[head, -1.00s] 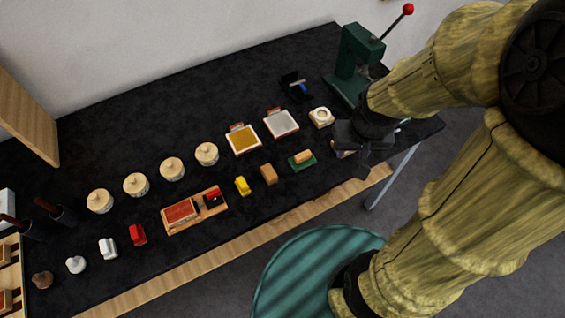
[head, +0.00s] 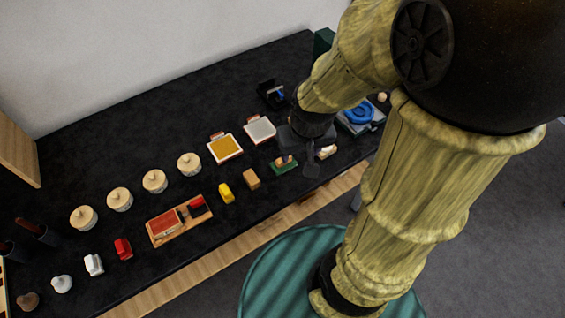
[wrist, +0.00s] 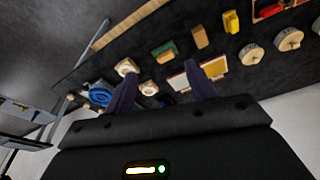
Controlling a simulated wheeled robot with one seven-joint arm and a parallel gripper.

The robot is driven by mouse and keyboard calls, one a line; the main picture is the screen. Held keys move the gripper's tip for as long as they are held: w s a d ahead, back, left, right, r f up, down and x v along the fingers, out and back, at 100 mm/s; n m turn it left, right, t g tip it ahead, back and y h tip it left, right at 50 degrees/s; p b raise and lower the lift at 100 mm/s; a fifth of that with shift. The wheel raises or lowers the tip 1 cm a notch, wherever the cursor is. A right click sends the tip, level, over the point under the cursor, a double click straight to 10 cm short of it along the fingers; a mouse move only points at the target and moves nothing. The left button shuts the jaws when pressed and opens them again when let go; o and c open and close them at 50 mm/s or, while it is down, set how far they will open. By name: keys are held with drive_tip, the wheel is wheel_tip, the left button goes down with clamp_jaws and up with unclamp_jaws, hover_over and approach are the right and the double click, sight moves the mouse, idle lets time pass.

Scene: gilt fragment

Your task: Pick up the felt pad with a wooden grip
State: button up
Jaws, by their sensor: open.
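The felt pad is a small green slab (head: 285,168) with a pale wooden block on top as its grip. In the head view it lies on the black bench, right of a plain wooden block. My gripper (head: 302,160) is above the bench just right of the pad, and part of it overlaps the pad's edge in this view. In the wrist view the pad (wrist: 164,50) shows beyond and between the two dark fingers (wrist: 160,78). The fingers are apart with nothing between them.
A wooden block (head: 251,179) and a yellow block (head: 226,193) stand left of the pad. Gold (head: 225,148) and white (head: 260,130) trays lie behind. A blue coil (head: 359,113) is to the right. Round pale pieces (wrist: 126,67) sit near the fingers in the wrist view.

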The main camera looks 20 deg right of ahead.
drive_tip(key=o, duration=0.8)
drive_tip(key=shift+n+g, duration=0.4)
drive_tip(key=shift+n, duration=0.2)
drive_tip(key=w, duration=0.1)
drive_tip(key=w+f+b, duration=0.1)
drive_tip(key=w, duration=0.1)
drive_tip(key=w+f, duration=0.1)
drive_tip(key=w, duration=0.1)
drive_tip(key=shift+w, duration=0.1)
drive_tip(key=shift+o, duration=0.2)
drive_tip(key=w+f+n+g+b, duration=0.1)
drive_tip(key=w+f, duration=0.3)
drive_tip(key=w, duration=0.5)
drive_tip(key=shift+n+g+b, duration=0.4)
drive_tip(key=shift+n+b, duration=0.05)
drive_tip(key=shift+n, duration=0.25)
drive_tip(key=shift+s, duration=0.1)
wheel_tip(320, 180, down, 11)
drive_tip(key=shift+a+r+p, duration=0.1)
drive_tip(key=shift+p, duration=0.9)
drive_tip(key=shift+f, duration=0.65)
drive_tip(key=shift+w+f+p, duration=0.2)
drive_tip(key=shift+f+p, duration=0.8)
drive_tip(key=shift+f, duration=1.6)
